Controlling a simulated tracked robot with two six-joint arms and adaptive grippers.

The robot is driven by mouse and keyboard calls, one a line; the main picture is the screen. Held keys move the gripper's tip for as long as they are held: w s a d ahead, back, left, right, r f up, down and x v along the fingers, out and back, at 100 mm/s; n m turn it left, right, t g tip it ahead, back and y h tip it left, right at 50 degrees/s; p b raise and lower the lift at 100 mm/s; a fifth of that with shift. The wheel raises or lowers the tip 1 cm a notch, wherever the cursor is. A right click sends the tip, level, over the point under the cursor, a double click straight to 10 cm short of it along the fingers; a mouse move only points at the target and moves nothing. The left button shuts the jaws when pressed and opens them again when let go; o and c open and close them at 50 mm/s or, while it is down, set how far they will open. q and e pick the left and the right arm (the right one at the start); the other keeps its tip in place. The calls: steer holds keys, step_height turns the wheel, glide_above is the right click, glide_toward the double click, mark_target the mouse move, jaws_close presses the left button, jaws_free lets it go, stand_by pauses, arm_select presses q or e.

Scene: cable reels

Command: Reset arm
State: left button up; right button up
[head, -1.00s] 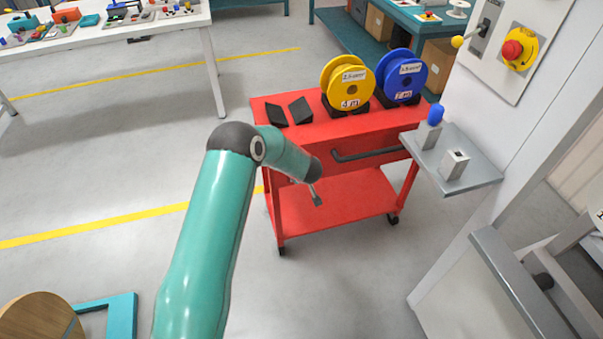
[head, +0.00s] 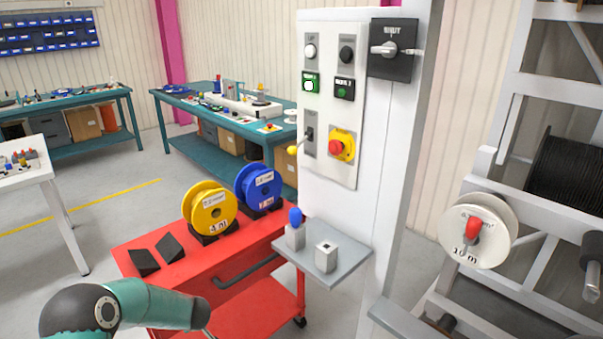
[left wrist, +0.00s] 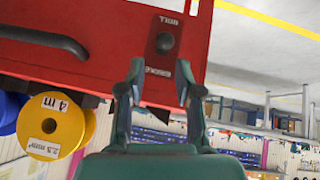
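My left arm (head: 130,305) shows at the bottom left of the head view, its forearm in front of the red cart (head: 225,262). Its gripper is mostly cut off there by the lower edge. In the left wrist view the left gripper (left wrist: 160,75) has its two fingers apart, with nothing held between them. Behind the fingers is the red cart (left wrist: 70,25), seen roughly upside down, with a dark labelled panel (left wrist: 165,45). I cannot tell how far the fingers are from the cart. My right gripper is in no view.
A yellow reel (head: 210,208) and a blue reel (head: 260,188) stand on the cart beside two black wedges (head: 156,254). A grey shelf (head: 342,268) juts from the white control panel post (head: 385,150). A white reel (head: 477,230) hangs at right.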

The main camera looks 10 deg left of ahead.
arm_select(q)
steer(key=s+d+f+m+g+h, duration=0.1)
steer(key=s+d+f+m+h, duration=0.15)
steer(key=s+d+f, duration=0.35)
steer(key=s+d+f+m+h, duration=0.2)
steer(key=s+d+f+m, duration=0.15)
steer(key=s+d, duration=0.35)
steer(key=s+d+m+g+h, duration=0.3)
steer(key=s+d+g+h, duration=0.1)
steer(key=s+d, duration=1)
steer(key=s+h, duration=0.1)
steer(key=s, duration=0.2)
steer(key=shift+s+f+m, duration=0.15)
steer(key=shift+s+m, duration=0.1)
steer(key=shift+m, duration=0.15)
